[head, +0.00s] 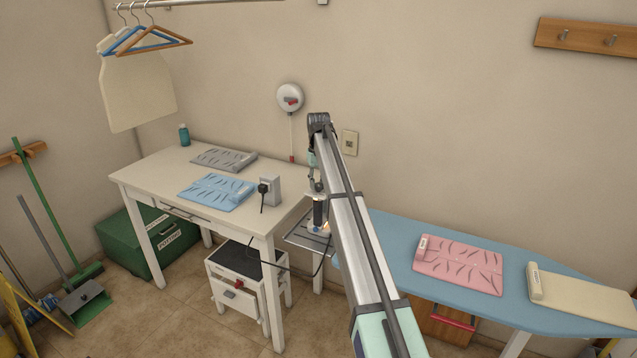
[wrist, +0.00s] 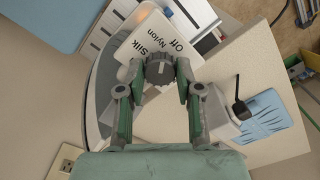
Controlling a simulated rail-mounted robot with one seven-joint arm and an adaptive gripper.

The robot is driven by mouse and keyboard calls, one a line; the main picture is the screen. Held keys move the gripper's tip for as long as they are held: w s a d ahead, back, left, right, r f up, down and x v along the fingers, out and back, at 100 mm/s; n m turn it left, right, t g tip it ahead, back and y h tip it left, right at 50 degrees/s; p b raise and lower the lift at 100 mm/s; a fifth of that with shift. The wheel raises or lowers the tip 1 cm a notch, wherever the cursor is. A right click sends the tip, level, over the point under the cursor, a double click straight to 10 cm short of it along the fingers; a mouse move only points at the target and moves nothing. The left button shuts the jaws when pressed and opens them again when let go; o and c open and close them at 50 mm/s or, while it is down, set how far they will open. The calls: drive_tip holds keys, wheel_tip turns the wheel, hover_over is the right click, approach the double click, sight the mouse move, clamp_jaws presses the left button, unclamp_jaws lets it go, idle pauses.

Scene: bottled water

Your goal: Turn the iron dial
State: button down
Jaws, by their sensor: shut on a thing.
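In the wrist view, the dark ridged iron dial (wrist: 160,70) stands in front of a pale plate (wrist: 147,36) lettered "Off", "Nylon" and "Silk". Any other lettering is hidden behind the dial and fingers. My gripper (wrist: 161,78) has one green and grey finger on each side of the dial, closed on its rim. A pale line crosses the dial's face, but which setting it marks is unclear. In the head view, my arm hangs down over a metal rest (head: 309,241) between table and ironing board; the iron there is mostly hidden.
A white table (head: 150,172) with folded blue (head: 216,192) and grey cloths (head: 224,159) stands left. A black plug (head: 263,188) and cord are at its edge. The blue ironing board (head: 395,255) extends right, with a pink cloth (head: 460,265) on it.

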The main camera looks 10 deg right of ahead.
sight(318, 185)
drive_tip(key=c, duration=0.8)
unclamp_jaws()
drive_tip(key=shift+o, duration=0.2)
wheel_tip(318, 185, up, 12)
